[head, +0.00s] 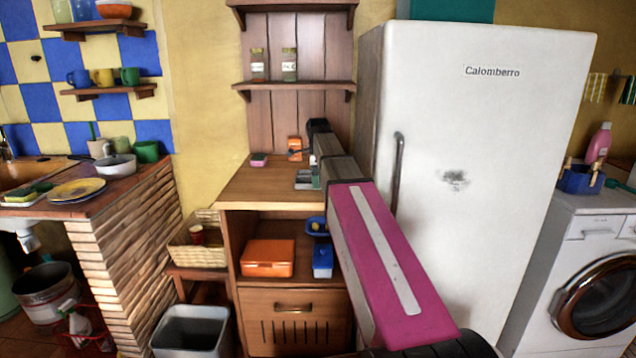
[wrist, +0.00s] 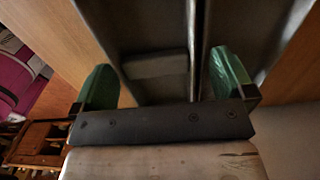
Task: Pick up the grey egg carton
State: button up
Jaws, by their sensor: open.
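A grey object (head: 303,180), likely the egg carton, lies on the wooden cabinet top in the head view, partly hidden by my arm. In the wrist view a dark grey, ridged shape (wrist: 155,65) fills the space between and beyond the green fingers; its details are too dark to confirm as the carton. My gripper (head: 315,174) is at the right side of the grey object, close to the cabinet top. In the wrist view my gripper (wrist: 162,62) is open, with its fingers apart on either side of part of the dark grey shape. Contact cannot be told.
A small orange box (head: 295,149) and a pink item (head: 259,160) stand on the cabinet top (head: 255,190). The white fridge (head: 500,150) rises close on the right of my arm. A shelf with jars (head: 290,86) hangs above. An orange container (head: 267,258) sits in the compartment below.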

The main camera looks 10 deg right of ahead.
jog(key=shift+f, duration=0.15)
jog(key=c, duration=0.6)
jog(key=shift+c, duration=0.2)
